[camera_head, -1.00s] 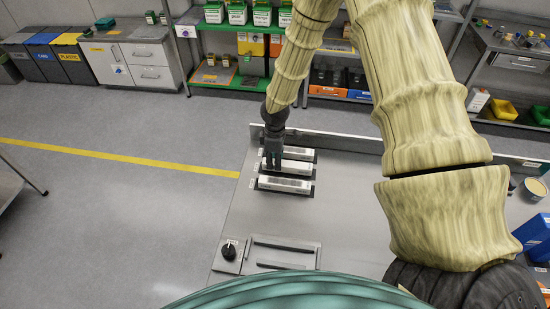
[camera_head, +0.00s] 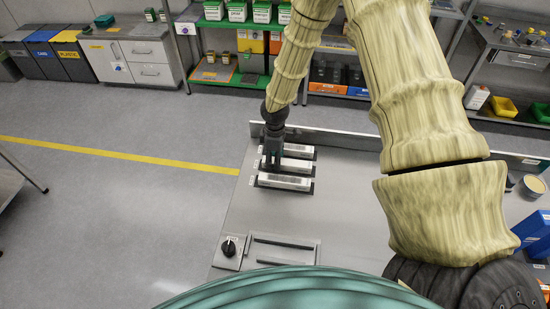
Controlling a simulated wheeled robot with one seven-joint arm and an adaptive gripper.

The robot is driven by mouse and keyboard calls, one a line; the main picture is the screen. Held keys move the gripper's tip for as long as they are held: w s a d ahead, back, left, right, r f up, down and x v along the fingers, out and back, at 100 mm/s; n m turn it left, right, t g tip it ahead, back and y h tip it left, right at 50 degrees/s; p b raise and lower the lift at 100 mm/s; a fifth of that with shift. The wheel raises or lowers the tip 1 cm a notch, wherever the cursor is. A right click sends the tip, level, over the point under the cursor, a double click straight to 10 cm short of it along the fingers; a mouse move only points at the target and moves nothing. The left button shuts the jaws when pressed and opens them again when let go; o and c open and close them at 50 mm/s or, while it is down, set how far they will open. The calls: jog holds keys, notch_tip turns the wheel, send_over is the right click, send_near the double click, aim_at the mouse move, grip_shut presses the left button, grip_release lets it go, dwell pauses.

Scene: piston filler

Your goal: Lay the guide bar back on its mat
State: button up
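Three pale bars lie side by side on dark mats at the left part of the grey worktop: a back bar (camera_head: 299,152), a middle bar (camera_head: 296,164) and a front bar (camera_head: 284,181). I cannot tell by looks which one is the guide bar. My gripper (camera_head: 272,165) points down at the left end of the middle bar and hides part of it and of the back bar. Its fingers are small and dark, and I cannot tell whether they are open, shut or touching a bar.
A black knob (camera_head: 229,249) and a panel with dark handles (camera_head: 283,249) are at the worktop's (camera_head: 240,213) front left. A low metal rim (camera_head: 338,140) runs along its back. A round tub (camera_head: 531,187) and a blue box (camera_head: 533,232) stand at the right. The middle is clear.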

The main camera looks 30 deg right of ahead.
notch_tip(320, 180, up, 12)
jog(key=b, duration=0.5)
dwell(0.4)
dwell(0.5)
